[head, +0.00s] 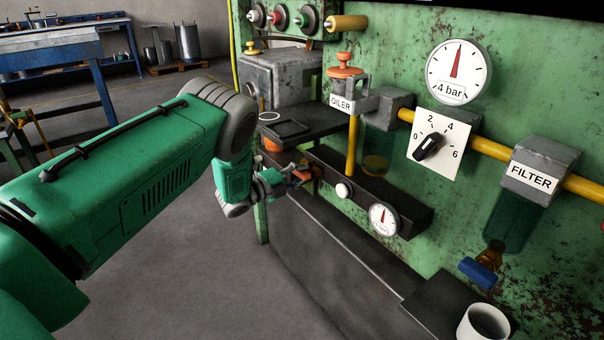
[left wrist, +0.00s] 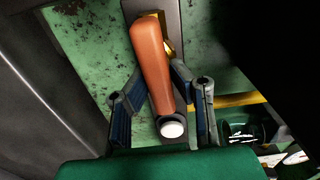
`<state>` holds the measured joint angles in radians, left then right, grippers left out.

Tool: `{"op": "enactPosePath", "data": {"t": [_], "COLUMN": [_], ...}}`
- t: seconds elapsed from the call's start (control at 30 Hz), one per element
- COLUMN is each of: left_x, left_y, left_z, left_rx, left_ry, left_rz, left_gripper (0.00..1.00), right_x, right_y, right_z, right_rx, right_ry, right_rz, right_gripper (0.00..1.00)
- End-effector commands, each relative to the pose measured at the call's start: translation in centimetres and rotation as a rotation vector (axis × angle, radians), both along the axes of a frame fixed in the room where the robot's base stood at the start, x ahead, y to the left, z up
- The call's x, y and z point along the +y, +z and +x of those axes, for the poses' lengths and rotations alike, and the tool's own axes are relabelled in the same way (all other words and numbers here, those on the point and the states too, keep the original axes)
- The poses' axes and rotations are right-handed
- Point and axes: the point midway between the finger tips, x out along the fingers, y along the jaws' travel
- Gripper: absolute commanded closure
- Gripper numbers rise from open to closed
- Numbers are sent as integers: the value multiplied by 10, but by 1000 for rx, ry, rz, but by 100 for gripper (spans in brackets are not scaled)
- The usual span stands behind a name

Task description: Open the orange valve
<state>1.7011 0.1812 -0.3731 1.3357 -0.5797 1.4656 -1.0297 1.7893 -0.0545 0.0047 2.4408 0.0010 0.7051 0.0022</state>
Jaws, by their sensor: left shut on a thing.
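The orange valve handle (left wrist: 150,60) is a long lever on a brass-coloured stem. It runs between the two fingers of my left gripper (left wrist: 158,84), which is shut on it. In the head view the left gripper (head: 287,182) is at the left end of the dark box on the green panel, with a small part of the orange handle (head: 302,174) showing at its fingers. The gripper and wrist hide most of the valve there. My right gripper is in neither view.
A white knob (head: 344,189) and small gauge (head: 383,219) sit on the dark box, right of the gripper. Above are the oiler (head: 342,102) with its orange knob (head: 344,66), a yellow pipe (head: 490,149) and the filter (head: 533,178). A white cup (head: 484,322) stands lower right.

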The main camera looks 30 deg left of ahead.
Motion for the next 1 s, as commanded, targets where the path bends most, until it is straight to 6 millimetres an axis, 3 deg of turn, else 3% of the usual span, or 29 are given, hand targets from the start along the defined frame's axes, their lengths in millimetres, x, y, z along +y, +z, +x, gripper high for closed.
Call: {"op": "enactPosePath", "data": {"t": [0.03, 0.7, 0.73, 0.77, 1.0], "left_x": [-1, -1, -1, -1, -1], "left_y": [-7, -10, -10, -10, -6], "left_z": [-4, -4, -4, -4, -2], "left_rx": [9, -7, -7, -7, -16], "left_ry": [-2, -4, -4, -4, -2], "left_rz": [15, 65, 65, 65, 64], "left_gripper": [100, 100, 73, 62, 62], "right_x": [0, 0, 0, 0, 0], "right_y": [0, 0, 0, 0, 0], "right_z": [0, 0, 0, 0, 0], "right_rx": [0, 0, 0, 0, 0], "right_ry": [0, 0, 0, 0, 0], "right_rz": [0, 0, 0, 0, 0], "right_gripper": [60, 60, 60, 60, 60]}}
